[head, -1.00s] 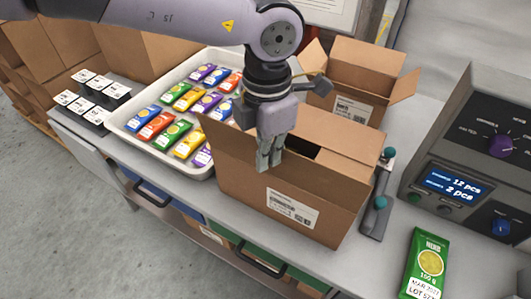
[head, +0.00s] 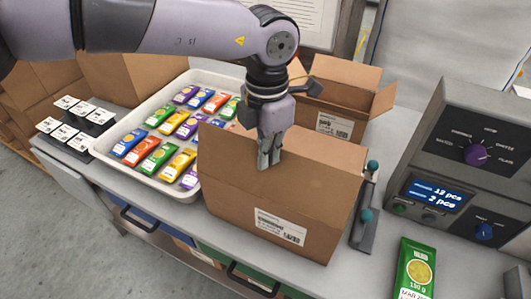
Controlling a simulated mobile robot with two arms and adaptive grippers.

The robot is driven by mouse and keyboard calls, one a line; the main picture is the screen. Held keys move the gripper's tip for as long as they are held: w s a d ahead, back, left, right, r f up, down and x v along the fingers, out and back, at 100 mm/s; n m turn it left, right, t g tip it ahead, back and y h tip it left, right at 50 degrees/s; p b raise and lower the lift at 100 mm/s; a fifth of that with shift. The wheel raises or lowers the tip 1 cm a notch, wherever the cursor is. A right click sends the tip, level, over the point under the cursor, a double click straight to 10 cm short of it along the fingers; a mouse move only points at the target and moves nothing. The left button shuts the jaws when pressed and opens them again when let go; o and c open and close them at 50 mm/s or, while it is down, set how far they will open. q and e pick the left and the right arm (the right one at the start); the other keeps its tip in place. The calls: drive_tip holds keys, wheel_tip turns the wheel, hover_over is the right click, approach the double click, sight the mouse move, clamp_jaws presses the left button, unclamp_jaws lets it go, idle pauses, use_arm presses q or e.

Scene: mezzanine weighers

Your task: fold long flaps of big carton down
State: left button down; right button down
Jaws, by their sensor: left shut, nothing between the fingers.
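The big brown carton (head: 235,195) stands in the middle of the bench, with a white label on its near side. Its near long panel rises to a slanted upper edge, and a far flap (head: 330,150) shows behind it. The inside is hidden. My left gripper (head: 268,165) is shut and empty, pointing down. Its fingertips overlap the upper edge of the near panel in the picture; I cannot tell whether they touch it. My right gripper is not in view.
A white tray (head: 187,192) of colourful packets lies left of the carton. A smaller open carton (head: 350,105) stands behind. A weigher (head: 470,150) and a green packet (head: 415,268) are at the right. A grey bracket with teal knobs (head: 365,225) stands close to the carton.

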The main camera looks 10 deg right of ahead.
use_arm(q)
drive_tip(key=shift+w+d+f, duration=0.4)
drive_tip(key=shift+w+d, duration=0.25)
drive_tip(key=shift+w, duration=0.2)
drive_tip(key=shift+w+d+f, duration=0.35)
drive_tip(key=shift+w+d, duration=0.25)
drive_tip(key=shift+w, duration=0.25)
drive_tip(key=w+d+f, duration=0.1)
drive_tip(key=w+f+b, duration=0.1)
drive_tip(key=f, duration=0.1)
drive_tip(key=shift+w+d, duration=0.2)
drive_tip(key=shift+d, duration=0.2)
